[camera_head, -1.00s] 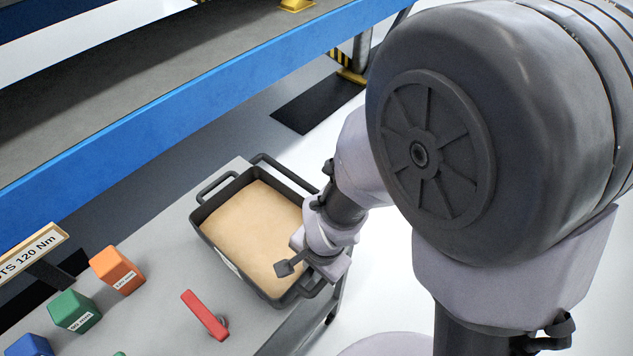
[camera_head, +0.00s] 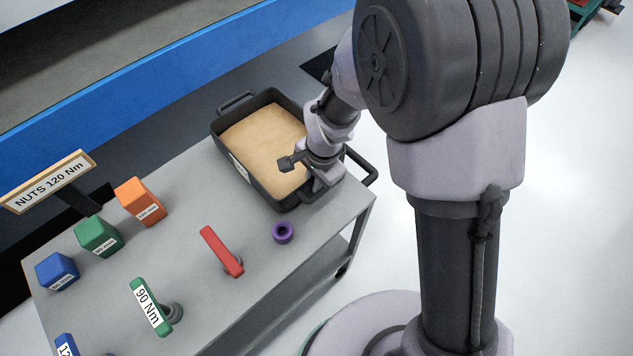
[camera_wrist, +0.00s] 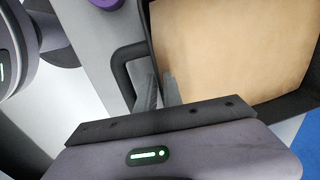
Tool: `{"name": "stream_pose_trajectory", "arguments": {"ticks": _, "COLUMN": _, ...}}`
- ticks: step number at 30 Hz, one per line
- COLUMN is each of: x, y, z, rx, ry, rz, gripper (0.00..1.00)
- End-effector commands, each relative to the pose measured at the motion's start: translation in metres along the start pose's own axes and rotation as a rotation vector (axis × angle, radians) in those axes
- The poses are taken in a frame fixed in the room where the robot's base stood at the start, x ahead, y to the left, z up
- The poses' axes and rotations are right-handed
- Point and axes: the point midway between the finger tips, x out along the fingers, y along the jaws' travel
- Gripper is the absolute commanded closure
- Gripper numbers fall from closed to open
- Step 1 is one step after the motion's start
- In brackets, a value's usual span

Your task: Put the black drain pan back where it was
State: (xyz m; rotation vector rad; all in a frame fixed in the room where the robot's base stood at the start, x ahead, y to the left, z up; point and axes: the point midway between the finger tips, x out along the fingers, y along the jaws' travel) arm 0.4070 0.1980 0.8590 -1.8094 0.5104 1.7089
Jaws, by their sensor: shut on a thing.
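The black drain pan (camera_head: 243,172), with tan contents (camera_head: 268,145), is at the far end of the grey cart (camera_head: 190,215). It looks about level. Its far part covers the cart's back corner, and I cannot tell whether it rests on the top or is just above it. My gripper (camera_wrist: 160,90) is shut on the pan's near-right side, by a looped side handle. The wrist view also shows the pan's tan contents (camera_wrist: 230,50) and black handle (camera_wrist: 122,70). My wrist hides the grip point in the head view.
The cart also holds a purple ring (camera_head: 283,232) close to the pan, a red-handled tool (camera_head: 222,251), a green tool (camera_head: 150,307), orange (camera_head: 140,201), green (camera_head: 97,236) and blue (camera_head: 57,271) blocks, and a sign (camera_head: 48,182). A blue-edged platform (camera_head: 180,90) runs behind.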

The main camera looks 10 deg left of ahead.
Motion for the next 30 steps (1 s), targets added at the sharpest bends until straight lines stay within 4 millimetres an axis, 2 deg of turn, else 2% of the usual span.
{"name": "stream_pose_trajectory", "arguments": {"ticks": 1, "x": 0.012, "y": 0.001, "z": 0.000, "rx": 0.000, "ry": 0.001, "rz": -0.002, "gripper": 1.00}}
{"name": "stream_pose_trajectory", "arguments": {"ticks": 3, "x": 0.018, "y": 0.002, "z": -0.001, "rx": -0.001, "ry": 0.002, "rz": -0.003, "gripper": 1.00}}
{"name": "stream_pose_trajectory", "arguments": {"ticks": 10, "x": 0.016, "y": 0.002, "z": -0.001, "rx": -0.001, "ry": 0.002, "rz": -0.004, "gripper": 1.00}}
{"name": "stream_pose_trajectory", "arguments": {"ticks": 11, "x": 0.018, "y": 0.003, "z": 0.000, "rx": -0.001, "ry": 0.000, "rz": 0.000, "gripper": 0.86}}
{"name": "stream_pose_trajectory", "arguments": {"ticks": 14, "x": 0.017, "y": 0.003, "z": 0.000, "rx": 0.000, "ry": 0.000, "rz": 0.000, "gripper": 0.67}}
{"name": "stream_pose_trajectory", "arguments": {"ticks": 22, "x": 0.016, "y": 0.003, "z": 0.000, "rx": 0.000, "ry": 0.000, "rz": 0.001, "gripper": 0.66}}
{"name": "stream_pose_trajectory", "arguments": {"ticks": 26, "x": -0.006, "y": 0.002, "z": 0.000, "rx": 0.001, "ry": 0.000, "rz": -0.001, "gripper": 0.66}}
{"name": "stream_pose_trajectory", "arguments": {"ticks": 30, "x": -0.049, "y": 0.002, "z": 0.000, "rx": 0.001, "ry": 0.001, "rz": -0.002, "gripper": 0.66}}
